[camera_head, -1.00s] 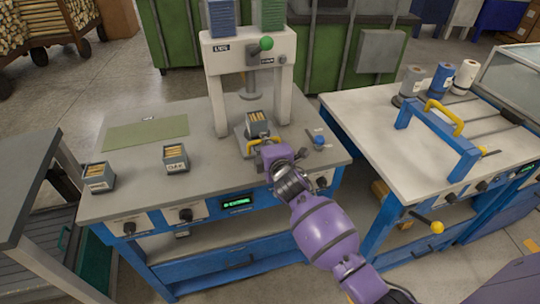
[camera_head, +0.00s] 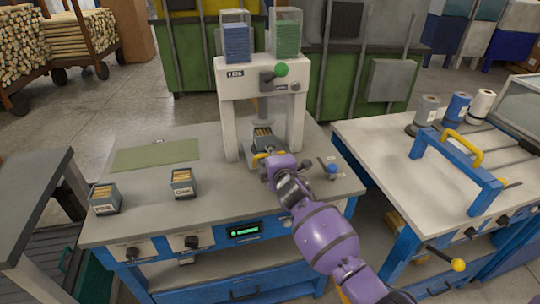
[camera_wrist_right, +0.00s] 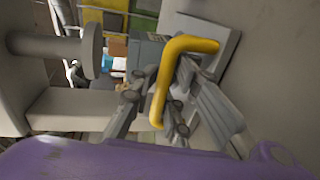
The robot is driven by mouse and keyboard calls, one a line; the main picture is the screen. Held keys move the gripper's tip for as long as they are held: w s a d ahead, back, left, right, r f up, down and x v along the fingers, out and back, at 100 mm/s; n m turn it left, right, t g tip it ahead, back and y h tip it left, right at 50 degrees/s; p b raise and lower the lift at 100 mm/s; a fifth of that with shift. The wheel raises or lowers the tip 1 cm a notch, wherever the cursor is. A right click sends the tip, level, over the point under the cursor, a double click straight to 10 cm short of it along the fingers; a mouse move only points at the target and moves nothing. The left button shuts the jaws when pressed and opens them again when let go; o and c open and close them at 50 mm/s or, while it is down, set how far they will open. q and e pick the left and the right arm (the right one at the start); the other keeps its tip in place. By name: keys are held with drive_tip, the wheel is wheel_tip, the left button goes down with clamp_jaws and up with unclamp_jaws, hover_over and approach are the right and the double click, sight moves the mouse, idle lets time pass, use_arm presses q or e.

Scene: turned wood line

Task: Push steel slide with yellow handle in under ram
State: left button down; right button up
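The steel slide (camera_head: 249,160) lies on the bench at the foot of the white press. It carries a grey box (camera_head: 262,140) of light wooden pieces. The box is at the front of the press opening, close to the ram (camera_head: 263,121). The yellow handle (camera_head: 260,156) is on the slide's near side and shows large in the right wrist view (camera_wrist_right: 188,45). My right gripper (camera_head: 272,162) is at the handle. In the wrist view its fingers (camera_wrist_right: 176,80) close in on the yellow bar from both sides. The purple wrist hides part of the slide. My left gripper is not in view.
Two labelled grey boxes (camera_head: 105,199) (camera_head: 183,183) and a green mat (camera_head: 155,154) are on the bench's left. A blue-knobbed lever (camera_head: 332,169) stands right of my gripper. The press posts (camera_head: 297,120) flank the slide. A second table (camera_head: 385,150) is at right.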

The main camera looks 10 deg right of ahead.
drive_tip(key=shift+o, duration=1.1)
drive_tip(key=shift+s, duration=0.1)
drive_tip(key=shift+s, duration=0.25)
drive_tip(key=s, duration=0.3)
drive_tip(key=s+r, duration=0.1)
drive_tip(key=s, duration=0.3)
drive_tip(key=s+r, duration=0.1)
drive_tip(key=s, duration=0.3)
drive_tip(key=shift+s+d+r, duration=0.1)
drive_tip(key=shift+d+r, duration=0.05)
drive_tip(key=shift+d, duration=0.05)
